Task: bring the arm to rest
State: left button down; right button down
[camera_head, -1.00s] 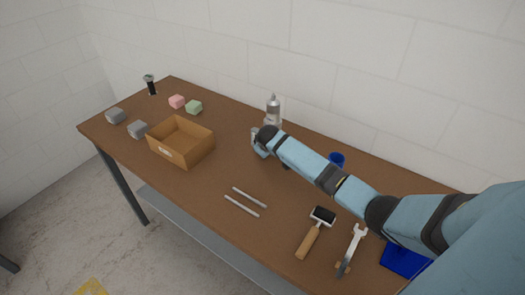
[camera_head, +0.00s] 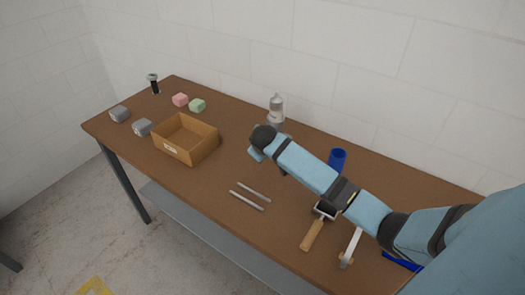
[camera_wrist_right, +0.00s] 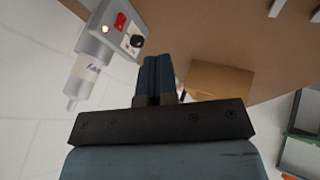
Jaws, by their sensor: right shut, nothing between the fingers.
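My right arm reaches in from the right over the table (camera_head: 210,185). Its gripper (camera_head: 256,155) is mostly hidden behind the wrist in the head view. In the right wrist view the two dark fingers (camera_wrist_right: 158,78) are together with nothing between them. The gripper is above the table, apart from the open brown box (camera_head: 185,140) to its left. The box also shows beyond the fingers in the wrist view (camera_wrist_right: 220,79). My left gripper is not in view.
A grey-white device (camera_head: 277,108) stands behind the wrist.

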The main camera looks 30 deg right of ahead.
jog(key=shift+s, duration=0.1)
dwell(0.5)
jog(key=s+a+f, duration=0.1)
jog(key=s+a, duration=0.2)
jog(key=s, duration=0.2)
jog(key=s+a+f+y, duration=0.1)
jog(key=s+a, duration=0.2)
jog(key=s, duration=0.3)
jog(key=s+a+f+g+y, duration=0.1)
jog(key=s+a+f, duration=0.1)
jog(key=s, duration=0.4)
jog(key=shift+a, duration=0.65)
jog(key=s+a+r+m+g+y, duration=0.1)
jog(key=s+a+r, duration=0.15)
jog(key=s, duration=0.85)
jog(key=s+a+r+g+y, duration=0.1)
jog(key=s+r, duration=0.2)
jog(key=s, duration=0.8)
jog(key=w+a+f+t+y, duration=0.1)
jog(key=w+a+f+t, duration=0.2)
jog(key=f, duration=0.3)
jog(key=w+a+f+t+y, duration=0.1)
jog(key=w+a+f+t, duration=0.2)
jog(key=f, duration=0.4)
jog(key=shift+f+n+t, duration=0.3)
jog(key=shift+t, duration=0.5)
jog(key=shift+w, duration=0.1)
